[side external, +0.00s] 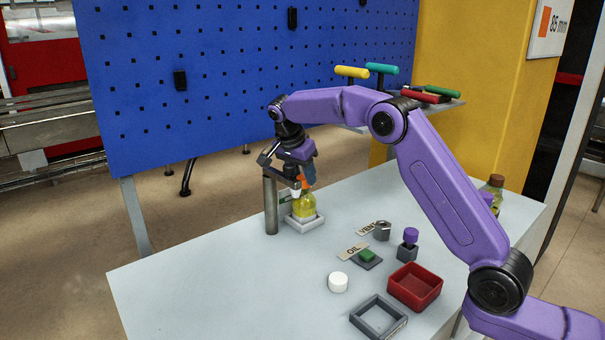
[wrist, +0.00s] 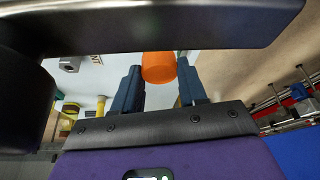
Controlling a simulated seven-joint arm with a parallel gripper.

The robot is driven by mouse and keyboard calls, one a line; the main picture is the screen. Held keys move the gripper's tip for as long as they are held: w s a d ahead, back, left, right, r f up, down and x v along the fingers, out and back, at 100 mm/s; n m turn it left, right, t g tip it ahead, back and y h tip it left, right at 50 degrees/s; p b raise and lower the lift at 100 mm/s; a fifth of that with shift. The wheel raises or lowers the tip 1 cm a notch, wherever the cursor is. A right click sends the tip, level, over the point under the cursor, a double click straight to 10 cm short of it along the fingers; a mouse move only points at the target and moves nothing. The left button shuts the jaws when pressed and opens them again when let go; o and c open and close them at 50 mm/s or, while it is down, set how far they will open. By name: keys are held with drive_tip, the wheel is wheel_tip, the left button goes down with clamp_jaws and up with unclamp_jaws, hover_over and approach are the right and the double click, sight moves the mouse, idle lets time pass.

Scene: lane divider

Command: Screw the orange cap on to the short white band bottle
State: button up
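The orange cap (side external: 302,183) is between the fingers of my gripper (side external: 300,178), directly above a bottle of yellow-green liquid (side external: 304,206). In the wrist view the orange cap (wrist: 159,67) fills the gap between the two dark blue fingertips, which appear to touch it on both sides. The bottle stands upright in a pale square holder (side external: 305,226). A white patch shows near its neck, but I cannot tell whether it is the band. The fingers partly hide the bottle's top, so I cannot tell whether the cap touches the neck.
A grey metal post (side external: 270,205) stands close left of the bottle. To the right are a white round cap (side external: 338,282), a red tray (side external: 415,286), a grey square frame (side external: 378,317), a purple-topped piece (side external: 409,242) and a brown-capped bottle (side external: 493,188). The front left table is clear.

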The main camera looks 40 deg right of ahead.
drive_tip(key=shift+o, duration=0.7)
drive_tip(key=shift+n+t, duration=0.3)
drive_tip(key=shift+n, duration=0.6)
drive_tip(key=shift+s, duration=0.1)
drive_tip(key=shift+n+t, duration=0.3)
drive_tip(key=shift+n, duration=0.6)
drive_tip(key=shift+d+y, duration=0.1)
drive_tip(key=shift+y, duration=0.3)
drive_tip(key=shift+s+n, duration=0.1)
drive_tip(key=shift+n, duration=0.7)
drive_tip(key=shift+t, duration=0.3)
